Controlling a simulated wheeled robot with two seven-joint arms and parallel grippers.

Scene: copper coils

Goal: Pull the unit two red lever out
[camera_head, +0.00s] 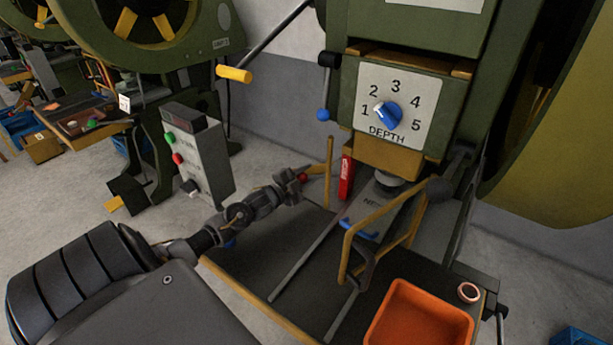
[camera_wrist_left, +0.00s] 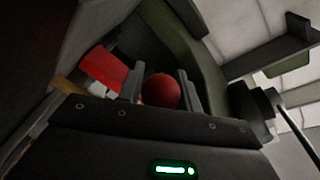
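A red ball knob (camera_head: 303,177) sits at the left of the near green press, beside a yellow upright post. My left gripper (camera_head: 295,181) is at this knob, its arm coming in from the lower left. In the left wrist view the red ball (camera_wrist_left: 161,92) fills the gap between the two fingers of my left gripper (camera_wrist_left: 160,88), which look closed against its sides. The rod behind the ball is hidden. A red block (camera_head: 346,178) stands just right of the knob and seems to show as a red flat piece (camera_wrist_left: 104,70) in the wrist view. My right gripper is out of view.
The press has a blue DEPTH dial (camera_head: 387,114), a blue-knobbed lever (camera_head: 323,114) and a yellow guard frame (camera_head: 350,250). An orange bin (camera_head: 420,318) and a copper ring (camera_head: 468,292) are on the dark table. A grey button box (camera_head: 198,160) stands left, with floor between.

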